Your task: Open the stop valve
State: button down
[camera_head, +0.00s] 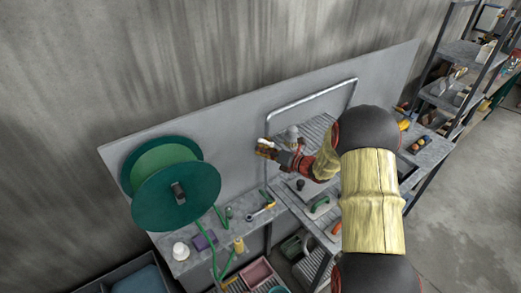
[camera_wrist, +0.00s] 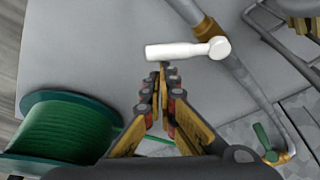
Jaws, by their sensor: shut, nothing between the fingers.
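A white lever handle (camera_wrist: 185,50) with a round white hub lies roughly level in the wrist view, beside a brass fitting on a grey pipe. It looks like the stop valve's handle. In the head view, a small white part (camera_head: 265,141) shows beside my gripper. My gripper (camera_wrist: 163,72) is shut and empty, its fingertips just below the handle in the wrist view. I cannot tell whether they touch it. In the head view, my gripper (camera_head: 263,150) is in front of the grey back panel, and my arm hides part of the area behind it.
A green hose reel (camera_head: 176,196) stands left of my gripper; it also shows in the wrist view (camera_wrist: 60,130). A green-handled fitting (camera_wrist: 265,137) is at the wrist view's lower right. A bent grey pipe (camera_head: 310,93) runs along the panel. Tools lie on the bench below.

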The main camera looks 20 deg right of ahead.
aim_at(261, 140)
jog(key=d+r+m+p, duration=0.1)
jog(key=m, duration=0.1)
jog(key=d+r+m+y+p, duration=0.1)
jog(key=r+m+p, duration=0.1)
jog(key=shift+w+d+t+y+p, duration=0.1)
jog(key=shift+w+t+y+p, duration=0.1)
jog(key=shift+t+y+p, duration=0.1)
jog(key=d+m, duration=0.1)
jog(key=d+r+m+p, duration=0.1)
jog(key=shift+w+r+m+t+y, duration=0.1)
jog(key=shift+w+m+t+y, duration=0.1)
jog(key=shift+m+t+y, duration=0.1)
jog(key=shift+d, duration=0.1)
dwell(0.4)
